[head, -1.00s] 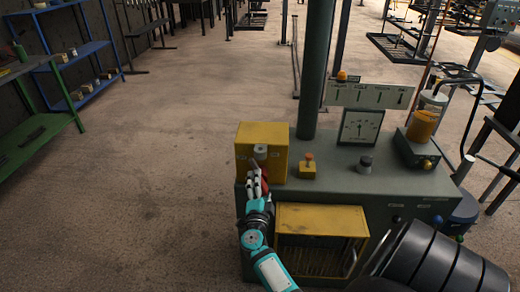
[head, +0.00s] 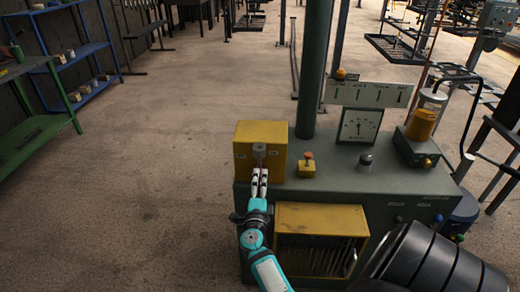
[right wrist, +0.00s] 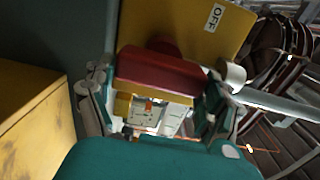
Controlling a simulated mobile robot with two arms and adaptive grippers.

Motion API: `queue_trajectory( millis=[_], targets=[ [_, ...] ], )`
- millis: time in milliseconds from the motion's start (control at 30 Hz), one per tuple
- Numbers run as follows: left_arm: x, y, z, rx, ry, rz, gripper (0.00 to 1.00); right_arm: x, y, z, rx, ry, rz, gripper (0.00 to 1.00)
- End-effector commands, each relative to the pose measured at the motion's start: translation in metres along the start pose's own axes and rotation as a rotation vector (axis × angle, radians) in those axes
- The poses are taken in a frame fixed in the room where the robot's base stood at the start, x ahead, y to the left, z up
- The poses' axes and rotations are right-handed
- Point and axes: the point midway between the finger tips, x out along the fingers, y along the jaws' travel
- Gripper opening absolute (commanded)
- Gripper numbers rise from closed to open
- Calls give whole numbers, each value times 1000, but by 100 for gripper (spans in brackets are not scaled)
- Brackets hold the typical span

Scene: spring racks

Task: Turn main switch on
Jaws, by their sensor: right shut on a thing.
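The yellow switch box (head: 262,140) stands on the left front corner of the grey-green control desk (head: 330,180). Its front also shows in the right wrist view, with a white "OFF" label (right wrist: 215,17). A red switch handle (right wrist: 160,70) sticks out from this front. My right gripper (head: 260,180) is at the box's front, below a small grey fitting. In the right wrist view its fingers lie on both sides of the red handle, and it is shut on it. In the head view the fingers hide the handle. My left gripper is not in view.
On the desk are a small yellow button box (head: 307,165), a black knob (head: 366,160), a dial meter (head: 359,125) and an orange-topped device (head: 421,126). A green post (head: 315,70) rises behind. Open floor (head: 170,150) lies to the left, with shelves (head: 75,60) beyond.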

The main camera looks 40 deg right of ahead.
Motion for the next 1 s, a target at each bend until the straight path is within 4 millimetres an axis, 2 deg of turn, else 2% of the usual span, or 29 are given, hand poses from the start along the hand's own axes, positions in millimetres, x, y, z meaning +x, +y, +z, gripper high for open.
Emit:
queue_trajectory(
  millis=[233, 267, 367, 733, 867, 1000],
  targets=[
    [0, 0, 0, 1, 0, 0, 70, -1, 2, 1, 9, 0, 4, 28],
    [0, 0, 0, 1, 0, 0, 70, -1, 2, 1, 10, 0, 4, 88],
    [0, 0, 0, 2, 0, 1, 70, 0, 1, 1, 8, 0, 4, 100],
    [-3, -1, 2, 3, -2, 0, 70, 0, -1, 0, -34, 0, 1, 100],
    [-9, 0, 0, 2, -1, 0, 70, 0, -4, 0, -157, 0, 0, 100],
    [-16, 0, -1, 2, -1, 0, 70, 0, -6, 1, -364, -1, -1, 100]
  ],
)
